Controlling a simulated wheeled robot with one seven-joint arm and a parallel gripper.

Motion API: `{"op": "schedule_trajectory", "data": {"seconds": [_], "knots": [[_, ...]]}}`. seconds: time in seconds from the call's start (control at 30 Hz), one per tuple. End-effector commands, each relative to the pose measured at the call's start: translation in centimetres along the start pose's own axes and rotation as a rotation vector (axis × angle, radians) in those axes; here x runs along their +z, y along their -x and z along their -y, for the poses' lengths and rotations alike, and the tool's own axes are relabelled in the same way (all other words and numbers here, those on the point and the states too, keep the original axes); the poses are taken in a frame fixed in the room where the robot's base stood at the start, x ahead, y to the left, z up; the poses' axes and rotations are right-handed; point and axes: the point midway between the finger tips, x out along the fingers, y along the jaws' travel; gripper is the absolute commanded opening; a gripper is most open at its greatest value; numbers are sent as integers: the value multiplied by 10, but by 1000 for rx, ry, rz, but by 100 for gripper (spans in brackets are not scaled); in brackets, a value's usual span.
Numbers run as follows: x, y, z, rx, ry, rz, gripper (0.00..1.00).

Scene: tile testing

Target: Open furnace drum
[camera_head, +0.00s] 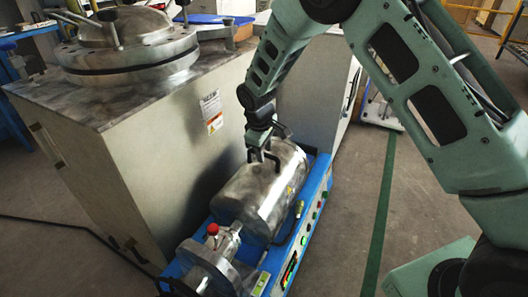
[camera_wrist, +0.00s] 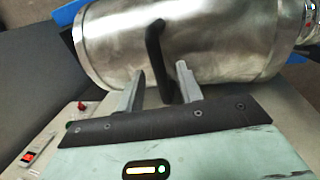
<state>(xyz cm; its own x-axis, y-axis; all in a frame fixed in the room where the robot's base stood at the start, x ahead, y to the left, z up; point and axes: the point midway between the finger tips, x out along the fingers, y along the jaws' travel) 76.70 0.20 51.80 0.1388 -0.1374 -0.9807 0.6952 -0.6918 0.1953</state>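The furnace drum (camera_head: 264,193) is a silver metal cylinder lying on a blue base. It fills the upper part of the wrist view (camera_wrist: 190,45). A black bar handle (camera_wrist: 154,50) stands on its curved side and also shows in the head view (camera_head: 266,158). My gripper (camera_wrist: 158,78) is at the handle, with its two grey fingers apart and the lower part of the handle between them. A gap shows on the right side of the handle; whether the left finger touches it I cannot tell. In the head view my gripper (camera_head: 261,150) points down at the drum's top.
The blue base (camera_head: 317,190) carries buttons and a lit panel (camera_head: 290,268) along its right side. A metal flange with a red knob (camera_head: 212,229) is at the drum's near end. A large grey cabinet (camera_head: 170,140) stands close on the left.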

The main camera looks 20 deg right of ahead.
Motion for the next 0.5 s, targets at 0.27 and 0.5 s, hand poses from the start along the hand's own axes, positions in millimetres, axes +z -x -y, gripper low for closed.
{"op": "schedule_trajectory", "data": {"seconds": [0.27,0.5], "knots": [[0,0,0,0,0,0,22],[0,0,0,0,0,1,0]]}}
